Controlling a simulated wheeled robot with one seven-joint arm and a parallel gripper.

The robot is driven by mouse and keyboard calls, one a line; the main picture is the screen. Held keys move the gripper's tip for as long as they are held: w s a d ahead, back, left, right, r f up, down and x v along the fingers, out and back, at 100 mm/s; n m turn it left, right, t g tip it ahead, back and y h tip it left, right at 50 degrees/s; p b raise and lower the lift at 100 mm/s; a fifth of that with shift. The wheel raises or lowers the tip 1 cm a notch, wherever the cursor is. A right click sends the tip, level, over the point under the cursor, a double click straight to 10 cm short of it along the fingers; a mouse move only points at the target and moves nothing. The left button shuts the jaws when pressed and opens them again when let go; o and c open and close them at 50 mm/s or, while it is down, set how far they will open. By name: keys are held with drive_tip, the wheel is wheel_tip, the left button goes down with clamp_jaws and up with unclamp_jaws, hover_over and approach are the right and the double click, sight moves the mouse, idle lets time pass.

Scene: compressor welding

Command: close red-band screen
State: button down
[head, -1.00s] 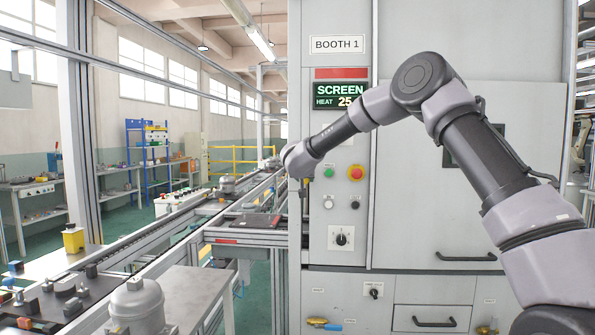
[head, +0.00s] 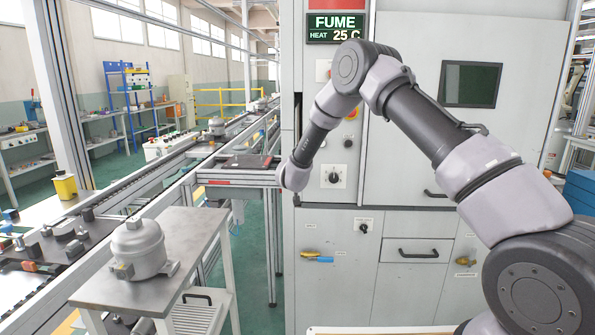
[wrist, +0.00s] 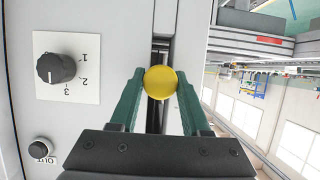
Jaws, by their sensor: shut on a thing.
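The booth with the red band (head: 337,4) stands in the middle of the head view. Its display (head: 336,28) reads FUME, HEAT 25 C. In the wrist view, my gripper (wrist: 158,92) has its green fingers on either side of a round yellow knob (wrist: 160,82) and is shut on it. The knob sits in front of a dark vertical slot (wrist: 160,50) at the booth's edge. In the head view my wrist is at the booth's left edge, level with the dial (head: 334,178); the fingers and knob are hidden there. I cannot make out the screen panel itself.
The dial also shows in the wrist view (wrist: 56,68), near a black OUT button (wrist: 41,150). A conveyor (head: 150,200) runs along the left. A grey table (head: 190,235) carries a compressor (head: 138,248).

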drive_tip(key=shift+c, duration=2.1)
unclamp_jaws()
drive_tip(key=shift+r, duration=0.1)
drive_tip(key=v, duration=1)
drive_tip(key=shift+s, duration=0.4)
drive_tip(key=shift+r, duration=0.1)
